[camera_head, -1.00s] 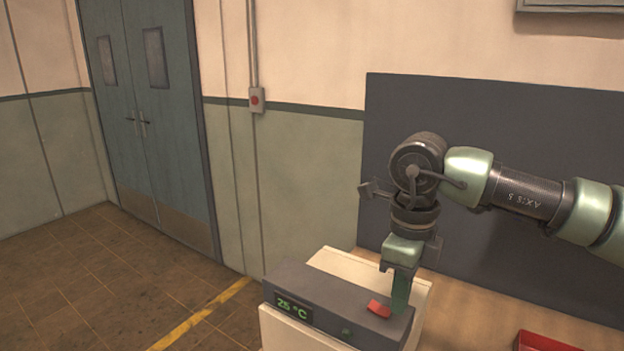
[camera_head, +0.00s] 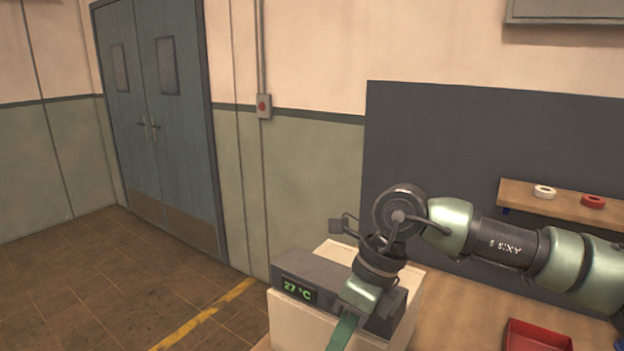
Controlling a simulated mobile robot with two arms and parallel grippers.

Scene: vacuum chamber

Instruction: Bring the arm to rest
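My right arm comes in from the right, with its wrist bent downward. My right gripper (camera_head: 343,331) points down in front of the box-shaped device. Its green finger runs toward the bottom edge, and I cannot tell whether it is open or shut. The device (camera_head: 324,272) has a dark top and a pale body, and its green display (camera_head: 297,290) reads 27 °C. The gripper and wrist hide part of its front. My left gripper is not in view.
The device stands at the left end of a wooden bench (camera_head: 465,310). A red tray (camera_head: 538,337) lies on the bench at the lower right. A shelf (camera_head: 560,203) holds a white ring (camera_head: 545,191) and a red ring (camera_head: 592,201). The floor at left is clear before blue double doors (camera_head: 160,120).

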